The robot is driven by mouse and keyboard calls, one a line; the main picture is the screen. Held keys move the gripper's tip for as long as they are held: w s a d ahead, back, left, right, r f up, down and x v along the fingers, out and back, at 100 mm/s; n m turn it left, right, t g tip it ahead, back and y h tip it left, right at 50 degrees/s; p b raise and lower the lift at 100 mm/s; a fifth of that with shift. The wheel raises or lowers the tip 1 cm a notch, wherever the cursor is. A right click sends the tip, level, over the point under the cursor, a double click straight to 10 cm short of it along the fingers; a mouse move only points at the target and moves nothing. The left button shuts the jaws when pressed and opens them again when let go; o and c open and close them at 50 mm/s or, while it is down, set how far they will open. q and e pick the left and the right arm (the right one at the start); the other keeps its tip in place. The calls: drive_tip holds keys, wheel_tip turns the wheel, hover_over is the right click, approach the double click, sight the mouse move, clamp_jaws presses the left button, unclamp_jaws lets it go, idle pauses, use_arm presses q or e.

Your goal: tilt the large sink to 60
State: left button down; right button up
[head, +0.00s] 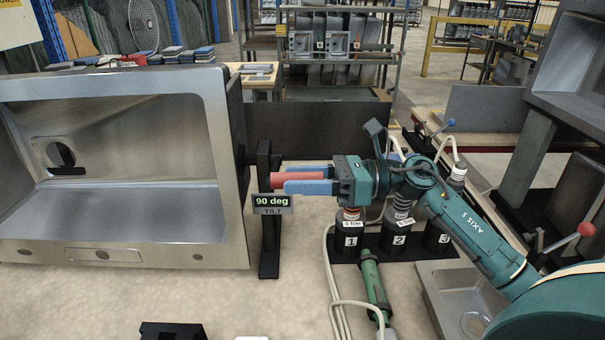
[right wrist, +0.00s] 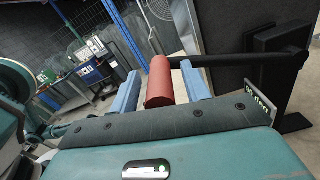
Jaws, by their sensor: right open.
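The large sink (head: 224,130) is a metal basin at the left of the head view, turned on its side with its hollow facing me. A red handle (head: 280,177) sticks out right from the stand; in the right wrist view the red handle (right wrist: 160,82) sits on a black bar. My right gripper (head: 287,180) is open, its blue fingers on either side of the handle, with narrow gaps showing in the right wrist view (right wrist: 160,70). My left gripper is not in view.
Black numbered holders (head: 350,240) and a green tool (head: 372,282) with a pale cable stand below my right arm. A smaller sink (head: 460,300) and a red-knobbed lever (head: 586,229) are at the right. The bench front between sink and cable is mostly clear.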

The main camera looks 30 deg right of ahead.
drive_tip(key=shift+c, duration=0.4)
clamp_jaws()
